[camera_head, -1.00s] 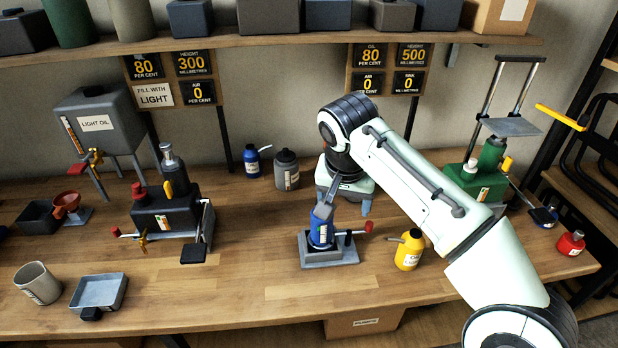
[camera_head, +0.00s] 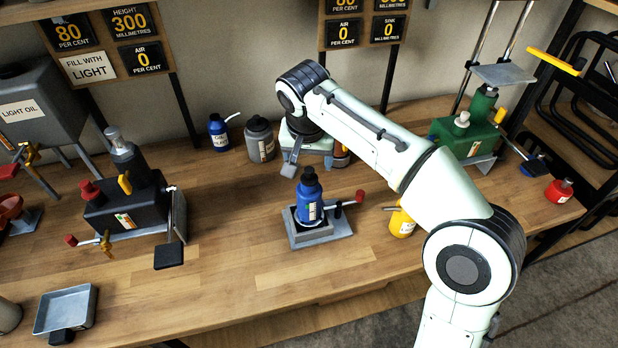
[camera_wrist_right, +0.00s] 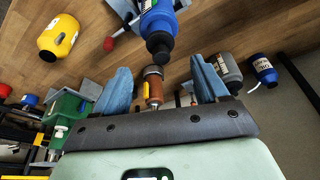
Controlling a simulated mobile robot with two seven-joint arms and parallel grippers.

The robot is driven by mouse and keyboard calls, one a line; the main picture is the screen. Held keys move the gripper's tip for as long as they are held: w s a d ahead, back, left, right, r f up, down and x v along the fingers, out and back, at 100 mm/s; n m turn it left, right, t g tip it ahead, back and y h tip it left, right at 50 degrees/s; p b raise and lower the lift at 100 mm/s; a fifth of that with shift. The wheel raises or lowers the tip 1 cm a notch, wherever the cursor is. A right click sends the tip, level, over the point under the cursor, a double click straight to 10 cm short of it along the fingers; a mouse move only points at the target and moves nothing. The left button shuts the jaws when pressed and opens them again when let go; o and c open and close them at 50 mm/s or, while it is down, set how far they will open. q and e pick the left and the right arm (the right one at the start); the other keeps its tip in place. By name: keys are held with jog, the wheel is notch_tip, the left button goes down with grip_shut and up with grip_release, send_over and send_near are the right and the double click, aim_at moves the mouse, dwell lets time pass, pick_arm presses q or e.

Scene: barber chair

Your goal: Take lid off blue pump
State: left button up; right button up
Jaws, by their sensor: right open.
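The blue bottle-shaped pump (camera_head: 309,208) stands upright in a grey clamp base (camera_head: 320,235) on the bench. A dark lid (camera_head: 309,175) sits on its top. In the right wrist view the blue body (camera_wrist_right: 157,22) and its dark lid (camera_wrist_right: 159,44) lie beyond my fingertips, at the top. My right gripper (camera_head: 314,162) is open and empty, just behind the pump in the head view and apart from the lid. Its two blue-grey fingers (camera_wrist_right: 160,84) show in the wrist view. My left gripper is out of view.
A red-knobbed handle (camera_head: 359,197) sticks out right of the clamp. A yellow can (camera_head: 402,223) stands to the right, partly behind my arm. A grey bottle (camera_head: 260,140) and another blue bottle (camera_head: 219,132) stand back left.

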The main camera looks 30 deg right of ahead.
aim_at(309, 169)
jog(key=shift+b+x, duration=0.3)
jog(key=shift+x, duration=2.4)
jog(key=c, duration=1.1)
